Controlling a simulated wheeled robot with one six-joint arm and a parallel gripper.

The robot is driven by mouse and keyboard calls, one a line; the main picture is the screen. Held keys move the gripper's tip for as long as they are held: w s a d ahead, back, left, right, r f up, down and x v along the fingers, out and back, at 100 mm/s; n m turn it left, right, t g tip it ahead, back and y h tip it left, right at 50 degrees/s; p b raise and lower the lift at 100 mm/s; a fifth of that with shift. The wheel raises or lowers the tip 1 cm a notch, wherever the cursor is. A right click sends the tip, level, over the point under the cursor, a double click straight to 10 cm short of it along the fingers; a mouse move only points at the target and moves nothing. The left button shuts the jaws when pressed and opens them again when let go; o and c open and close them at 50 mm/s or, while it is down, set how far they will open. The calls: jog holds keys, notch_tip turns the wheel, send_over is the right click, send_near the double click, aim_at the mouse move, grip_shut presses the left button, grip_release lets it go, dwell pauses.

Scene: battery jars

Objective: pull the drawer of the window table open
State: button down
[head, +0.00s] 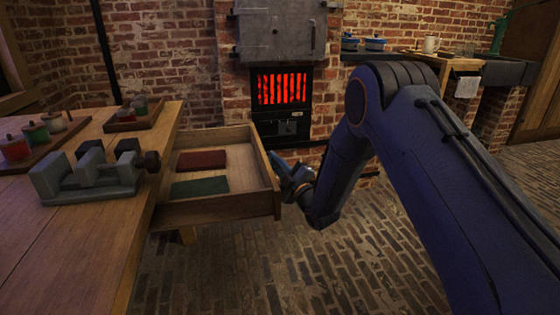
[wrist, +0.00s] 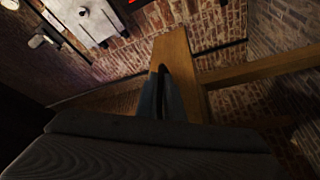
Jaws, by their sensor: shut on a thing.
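The window table (head: 100,235) is on the left in the head view. Its wooden drawer (head: 225,208) stands well out to the right, with its inside open to view. A dark red flat piece (head: 202,161) and a dark green flat piece (head: 200,187) lie in it. My gripper (head: 279,166) is at the outer face of the drawer front and is shut on the drawer. Its handle is hidden from me. In the wrist view, my gripper's fingers (wrist: 160,95) are against the wooden drawer front (wrist: 178,62).
A grey vise (head: 90,178) and wooden trays with small jars (head: 38,137) stand on the tabletop. A stove (head: 283,90) with a red glow is set in the brick wall behind. Brick floor (head: 330,265) is clear before the drawer.

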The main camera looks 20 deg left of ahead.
jog(key=shift+d, duration=0.1)
jog(key=c, duration=2.2)
grip_release()
jog(key=shift+d, duration=0.1)
jog(key=p+v, duration=0.1)
jog(key=v, duration=0.6)
jog(key=shift+s+d+f, duration=0.1)
jog(key=shift+s+d, duration=0.1)
jog(key=shift+d, duration=0.05)
